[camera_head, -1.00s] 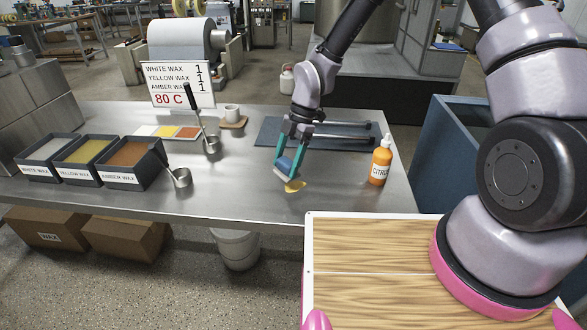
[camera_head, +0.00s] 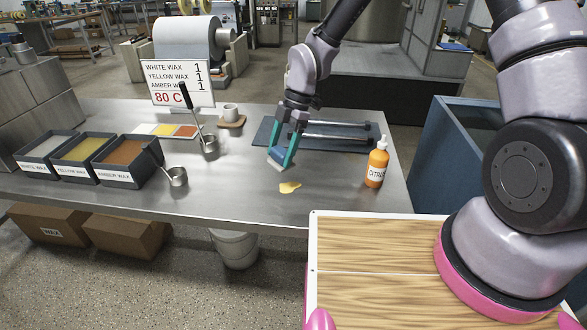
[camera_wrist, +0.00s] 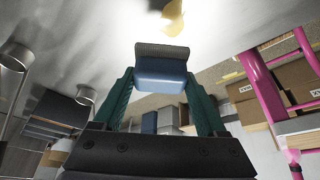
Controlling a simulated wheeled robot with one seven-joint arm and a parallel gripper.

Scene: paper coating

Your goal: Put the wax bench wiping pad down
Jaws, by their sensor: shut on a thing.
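The wiping pad (camera_head: 279,158) is a blue block with a grey face. My gripper (camera_head: 284,152) is shut on it, with the teal fingers on either side. The pad is tilted, and its grey lower edge is at or just above the metal bench (camera_head: 235,185); I cannot tell if it touches. In the wrist view the pad (camera_wrist: 162,72) sits between the fingertips (camera_wrist: 160,85). A yellow wax spot (camera_head: 290,187) lies on the bench in front of the pad, apart from it. It also shows in the wrist view (camera_wrist: 173,18).
An orange citrus bottle (camera_head: 377,164) stands at the right. A dark mat (camera_head: 345,143) with metal bars lies behind the pad. Bench around the spot is clear.

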